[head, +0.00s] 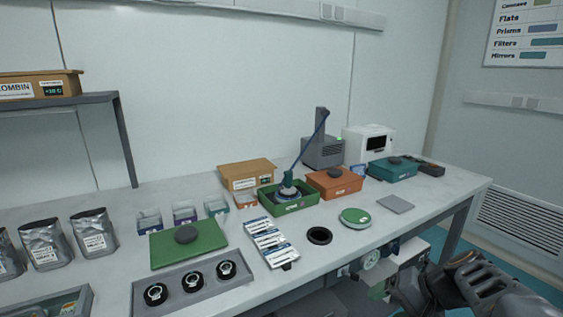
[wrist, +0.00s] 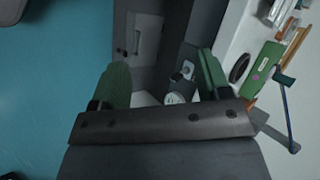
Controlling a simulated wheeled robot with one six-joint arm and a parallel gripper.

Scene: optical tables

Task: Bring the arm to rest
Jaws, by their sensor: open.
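My arm (head: 470,288) shows at the lower right of the head view, folded low beside the table's right front edge. My gripper (wrist: 162,75) shows in the wrist view with its two green fingers well apart. Nothing is held between them. Behind the gap are a dark grey cabinet and things on the lower shelf, beyond the fingers. The fingertips cannot be made out in the head view.
The long grey table (head: 330,262) carries a green mat (head: 188,243), a tray of black rings (head: 140,293), a black ring (head: 319,236), a green disc (head: 355,217), an orange box (head: 334,182) and a teal box (head: 392,169). Teal floor (wrist: 45,100) is clear left of the gripper.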

